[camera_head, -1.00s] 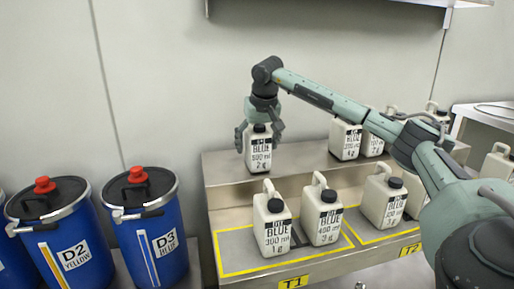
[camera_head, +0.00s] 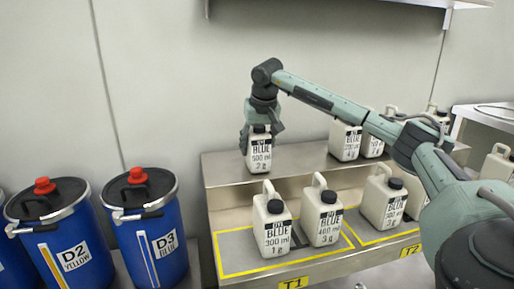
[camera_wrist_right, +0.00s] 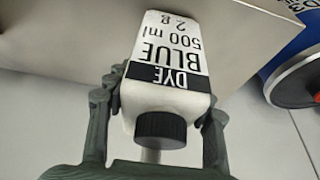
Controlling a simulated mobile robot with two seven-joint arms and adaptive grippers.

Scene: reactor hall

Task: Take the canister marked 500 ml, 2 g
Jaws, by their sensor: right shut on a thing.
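The white canister (camera_head: 259,153) marked DYE BLUE 500 ml, 2 g stands upright at the left end of the raised back shelf. In the right wrist view the same canister (camera_wrist_right: 170,75) shows its label upside down and its black cap. My right gripper (camera_head: 261,132) comes down over its top and is shut on it. In the wrist view its fingers (camera_wrist_right: 158,112) lie on both sides of the canister near the cap. My left gripper is not in any view.
Canisters marked 300 ml 1 g (camera_head: 272,226) and 400 ml 3 g (camera_head: 322,216) stand on the lower step, in front, with another (camera_head: 384,200) to their right. More stand on the back shelf (camera_head: 310,158). Blue drums D2 (camera_head: 62,240) and D3 (camera_head: 146,232) stand at left.

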